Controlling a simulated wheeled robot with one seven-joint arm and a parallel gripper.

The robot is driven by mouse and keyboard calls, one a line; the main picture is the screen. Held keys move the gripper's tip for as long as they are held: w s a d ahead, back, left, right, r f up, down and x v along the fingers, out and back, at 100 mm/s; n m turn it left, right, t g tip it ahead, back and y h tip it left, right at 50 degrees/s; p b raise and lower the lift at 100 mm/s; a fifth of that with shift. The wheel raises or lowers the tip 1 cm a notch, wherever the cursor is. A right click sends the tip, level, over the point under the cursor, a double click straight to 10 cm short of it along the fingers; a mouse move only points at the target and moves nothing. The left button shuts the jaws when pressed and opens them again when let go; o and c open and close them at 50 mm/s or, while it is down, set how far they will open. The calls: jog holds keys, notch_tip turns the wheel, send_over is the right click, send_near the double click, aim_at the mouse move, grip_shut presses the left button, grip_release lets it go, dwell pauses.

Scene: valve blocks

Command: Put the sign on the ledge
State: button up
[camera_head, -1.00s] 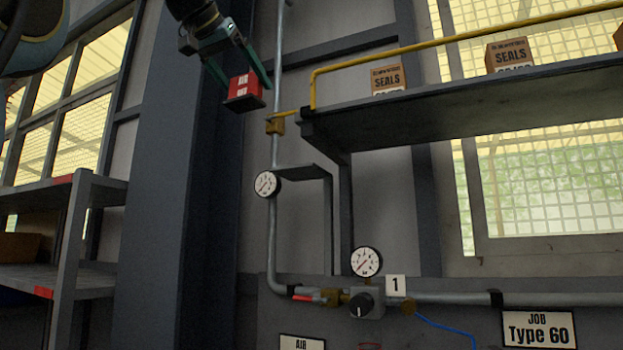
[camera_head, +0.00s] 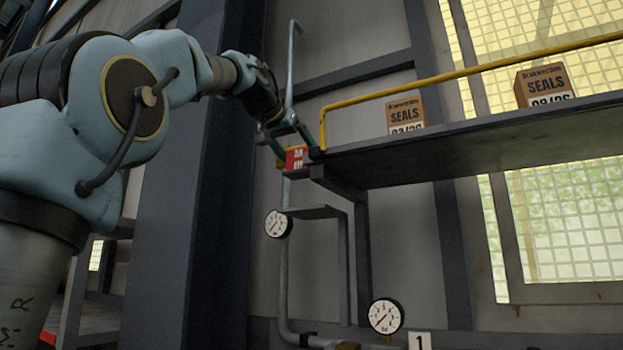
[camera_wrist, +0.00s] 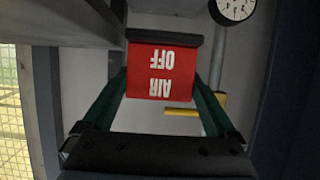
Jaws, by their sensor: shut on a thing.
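The sign (camera_head: 295,158) is a small red block with white lettering. In the wrist view the sign (camera_wrist: 162,72) reads "AIR OFF" upside down, with its dark base at the picture's top. My gripper (camera_head: 296,152) is shut on it, one finger at each side, and my gripper (camera_wrist: 163,88) partly hides its edges. The sign is held in front of the vertical pipe, by the left end of the high shelf (camera_head: 480,145). A small grey ledge (camera_head: 318,212) sits lower, beside a gauge. I cannot tell whether the sign touches anything but my fingers.
A yellow rail (camera_head: 450,75) runs along the high shelf, its end close to my gripper. Two SEALS boxes (camera_head: 405,115) (camera_head: 545,86) stand on that shelf. A round gauge (camera_head: 278,224) is left of the small ledge; another gauge (camera_head: 386,316) is lower. A dark column (camera_head: 195,200) stands left.

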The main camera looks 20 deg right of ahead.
aim_at(287, 157)
jog(key=w+d+p, duration=0.3)
jog(key=w+d, duration=0.1)
jog(key=d, duration=0.1)
jog(key=shift+s+a+f+b, duration=0.1)
jog(key=shift+f+b, duration=0.1)
jog(key=shift+f, duration=0.8)
jog(key=shift+s+a+f+b, duration=0.15)
jog(key=shift+f+b, duration=0.1)
jog(key=shift+f, duration=0.7)
jog(key=shift+s+a+f+b, duration=0.1)
jog(key=shift+f+b, duration=0.1)
jog(key=shift+f, duration=0.8)
jog(key=shift+w+d+f+p, duration=0.15)
jog(key=shift+f+p, duration=0.25)
jog(key=shift+f, duration=0.15)
jog(key=shift+f, duration=0.1)
jog(key=o, duration=1.1)
jog(key=shift+c, duration=0.2)
jog(key=b+v, duration=0.4)
jog(key=v, duration=0.8)
